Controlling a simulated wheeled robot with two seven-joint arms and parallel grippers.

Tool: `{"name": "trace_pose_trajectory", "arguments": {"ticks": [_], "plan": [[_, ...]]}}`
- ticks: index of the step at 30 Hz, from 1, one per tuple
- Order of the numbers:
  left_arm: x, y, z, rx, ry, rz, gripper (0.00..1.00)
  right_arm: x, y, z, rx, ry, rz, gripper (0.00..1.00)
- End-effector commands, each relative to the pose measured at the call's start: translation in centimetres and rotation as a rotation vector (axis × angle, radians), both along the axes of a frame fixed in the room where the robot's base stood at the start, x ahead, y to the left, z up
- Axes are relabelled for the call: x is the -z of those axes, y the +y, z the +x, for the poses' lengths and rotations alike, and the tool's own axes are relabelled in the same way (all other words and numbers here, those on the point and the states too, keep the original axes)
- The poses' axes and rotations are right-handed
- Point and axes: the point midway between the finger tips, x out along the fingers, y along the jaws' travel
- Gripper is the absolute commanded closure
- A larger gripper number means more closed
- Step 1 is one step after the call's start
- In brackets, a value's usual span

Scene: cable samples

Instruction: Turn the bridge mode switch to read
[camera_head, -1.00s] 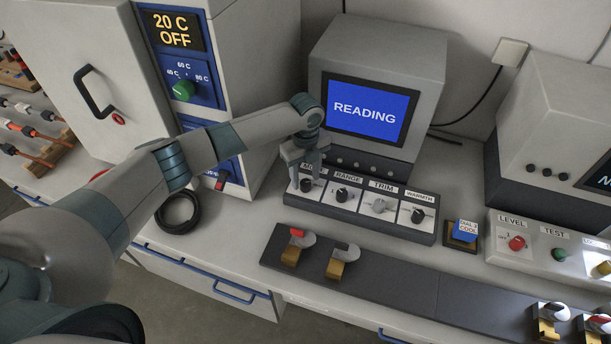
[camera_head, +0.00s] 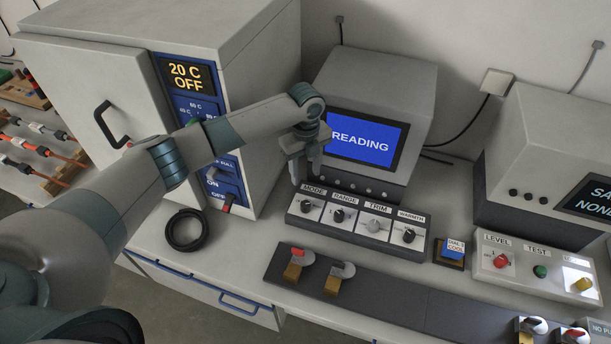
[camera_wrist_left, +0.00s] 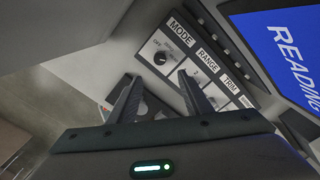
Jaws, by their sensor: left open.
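The bridge (camera_head: 378,100) is a grey box whose blue screen (camera_head: 362,138) reads READING. In front of it is a low panel (camera_head: 345,231) with knobs labelled MODE, RANGE, TRIM and WARMTH. The black mode knob (camera_head: 306,206) is at the left end of the panel; it also shows in the left wrist view (camera_wrist_left: 160,58). My left gripper (camera_head: 306,174) is open and empty, above and behind the mode knob and apart from it. In the left wrist view my two fingers (camera_wrist_left: 157,98) point towards the panel's MODE end. My right gripper is out of view.
A large oven-like cabinet (camera_head: 95,75) stands left, with a black cable coil (camera_head: 187,230) in front. A dark strip with connectors (camera_head: 385,300) runs along the front.

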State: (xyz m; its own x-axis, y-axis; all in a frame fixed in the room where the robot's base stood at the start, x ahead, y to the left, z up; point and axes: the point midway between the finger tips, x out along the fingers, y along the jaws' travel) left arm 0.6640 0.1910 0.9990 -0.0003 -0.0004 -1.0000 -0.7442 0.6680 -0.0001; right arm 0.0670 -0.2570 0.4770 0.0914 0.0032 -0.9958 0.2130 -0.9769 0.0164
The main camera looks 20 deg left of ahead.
Motion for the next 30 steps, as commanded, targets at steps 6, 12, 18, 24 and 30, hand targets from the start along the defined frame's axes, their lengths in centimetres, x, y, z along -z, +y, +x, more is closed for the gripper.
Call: {"name": "trace_pose_trajectory", "arguments": {"ticks": [6,12,18,24,30], "plan": [[-2.5,0.0,0.0,-0.001,-0.001,0.000,0.55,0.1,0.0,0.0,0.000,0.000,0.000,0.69],[-3.1,0.1,0.0,-0.001,0.001,0.001,0.55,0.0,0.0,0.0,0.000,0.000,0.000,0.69],[-3.1,0.0,0.0,-0.001,0.001,0.001,0.55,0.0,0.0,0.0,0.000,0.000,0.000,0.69],[-3.1,0.0,0.0,-0.001,0.001,0.001,0.55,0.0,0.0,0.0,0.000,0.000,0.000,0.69],[-2.6,-0.4,-0.4,-0.007,0.001,-0.004,0.55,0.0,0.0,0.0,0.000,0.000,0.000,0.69]]}}
